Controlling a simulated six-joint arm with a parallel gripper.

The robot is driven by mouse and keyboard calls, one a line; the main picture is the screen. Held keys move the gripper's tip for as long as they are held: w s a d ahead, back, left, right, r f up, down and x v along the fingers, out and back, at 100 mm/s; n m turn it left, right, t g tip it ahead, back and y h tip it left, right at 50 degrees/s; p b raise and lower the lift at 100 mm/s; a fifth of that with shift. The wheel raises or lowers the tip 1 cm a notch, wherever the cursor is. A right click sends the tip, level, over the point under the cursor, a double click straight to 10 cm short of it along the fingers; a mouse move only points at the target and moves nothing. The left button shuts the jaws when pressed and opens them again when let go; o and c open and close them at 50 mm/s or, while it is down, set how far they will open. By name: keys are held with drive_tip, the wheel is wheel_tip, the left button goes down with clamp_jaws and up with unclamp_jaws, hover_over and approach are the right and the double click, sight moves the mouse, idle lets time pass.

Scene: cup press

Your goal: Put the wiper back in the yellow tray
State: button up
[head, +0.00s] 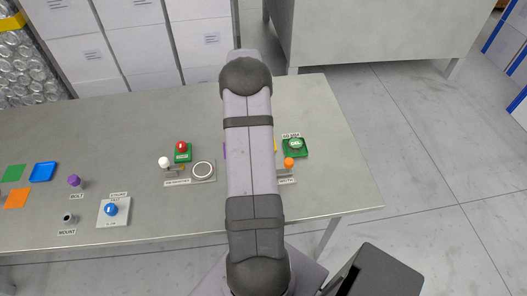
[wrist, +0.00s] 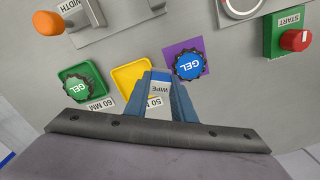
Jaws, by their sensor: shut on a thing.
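My gripper (wrist: 161,76) shows in the wrist view with its blue-grey fingers shut on the wiper (wrist: 160,88), a small piece with a white label reading WIPE. The yellow tray (wrist: 129,75) lies just left of the fingers, and they cover its right part. I cannot tell how high the wiper is above the table or whether it touches the tray. In the head view my arm hides the gripper and wiper. Only a sliver of the yellow tray (head: 275,145) shows at the arm's right edge.
A green tray with a green GEL jar (wrist: 75,86) stands left of the yellow tray. A blue GEL jar (wrist: 188,66) on a purple mat (wrist: 204,49) stands close right of the fingers. A red START button (wrist: 294,39) and an orange knob (wrist: 48,23) are farther away.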

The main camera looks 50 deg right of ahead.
drive_tip(key=s+d+r+n+b, duration=0.1)
drive_tip(key=s+d+r+n, duration=0.2)
drive_tip(key=d+r+n, duration=0.1)
wheel_tip(320, 180, up, 2)
drive_tip(key=shift+s+d+r+n, duration=0.15)
drive_tip(key=shift+d+r+n, duration=0.1)
drive_tip(key=shift+n, duration=0.55)
drive_tip(key=shift+f+p, duration=0.85)
drive_tip(key=shift+f, duration=4.15)
drive_tip(key=shift+f, duration=0.2)
drive_tip(key=o, duration=1)
